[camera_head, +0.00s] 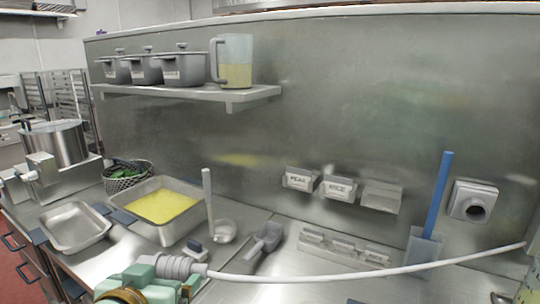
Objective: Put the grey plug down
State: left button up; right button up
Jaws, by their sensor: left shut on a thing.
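The grey plug (180,267) is a ribbed cylinder at the bottom left of the view, above the front part of the steel counter. A white cable (330,278) runs from its right end across to the right edge. My left gripper (152,279), pale green with a gold-coloured ring, is shut on the plug's left part. Its fingers partly hide the plug; I cannot tell whether the plug touches the counter. A grey wall socket (472,203) with a round dark opening is on the back panel at the right. I do not make out my right gripper.
A tray of yellow liquid (201,218), a ladle (209,195), a grey scoop (264,241) and a small dark-handled item (196,248) lie near the plug. Labelled bins (299,179) hang behind. A blue-handled tool (437,200) stands at right. Bare counter shows around the cable.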

pick_arm(q)
jog(key=s+a+f+n+y, duration=0.1)
jog(key=s+a+f, duration=0.1)
jog(key=f, duration=0.4)
jog(key=shift+s+a, duration=0.25)
jog(key=shift+s, duration=0.55)
jog(key=shift+r, duration=0.1)
